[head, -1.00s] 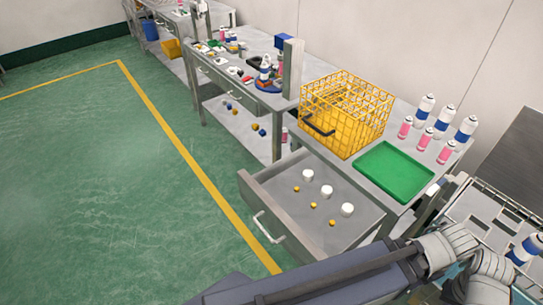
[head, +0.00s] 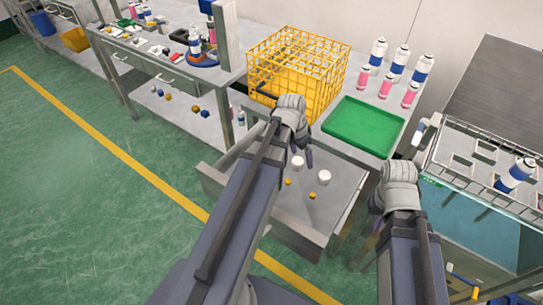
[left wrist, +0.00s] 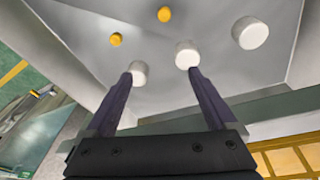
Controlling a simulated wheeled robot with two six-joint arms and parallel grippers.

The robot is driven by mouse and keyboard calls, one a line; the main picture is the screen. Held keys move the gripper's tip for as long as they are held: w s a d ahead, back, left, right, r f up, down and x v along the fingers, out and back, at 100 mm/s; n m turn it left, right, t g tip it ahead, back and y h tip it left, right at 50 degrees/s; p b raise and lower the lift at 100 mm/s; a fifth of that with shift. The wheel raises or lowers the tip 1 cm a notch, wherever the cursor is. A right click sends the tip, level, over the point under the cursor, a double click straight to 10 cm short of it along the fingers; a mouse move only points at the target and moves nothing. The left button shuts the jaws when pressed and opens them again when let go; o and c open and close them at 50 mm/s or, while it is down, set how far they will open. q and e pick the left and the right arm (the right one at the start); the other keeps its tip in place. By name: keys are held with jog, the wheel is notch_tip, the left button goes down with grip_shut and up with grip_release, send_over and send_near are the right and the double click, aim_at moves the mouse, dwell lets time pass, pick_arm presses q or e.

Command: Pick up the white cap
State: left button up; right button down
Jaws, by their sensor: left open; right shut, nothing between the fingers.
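Three white caps stand in a row in the open grey drawer. In the head view I see the middle cap (head: 297,162) and the near cap (head: 324,177); the far one is hidden behind my left arm. My left gripper (head: 300,154) is over the drawer, open and empty. In the left wrist view its fingers (left wrist: 161,75) point at the drawer floor. One cap (left wrist: 138,70) shows beside the left fingertip, another (left wrist: 187,54) beside the right fingertip, and the third (left wrist: 250,33) farther right. My right gripper (head: 376,218) is shut and empty, right of the drawer, partly hidden by its wrist.
A wire rack (head: 485,165) stands at right.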

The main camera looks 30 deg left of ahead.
pick_arm(q)
jog(key=w+a+f+t+b, duration=0.1)
jog(key=a, duration=0.7)
jog(key=w+a+f+t+b, duration=0.1)
jog(key=w+a+f+b, duration=0.1)
jog(key=a, duration=0.5)
jog(key=b+x, duration=0.7)
jog(key=shift+d+f, duration=0.15)
jog(key=shift+d, duration=0.05)
pick_arm(e)
notch_tip(320, 180, down, 11)
pick_arm(q)
jog(key=c, duration=1.4)
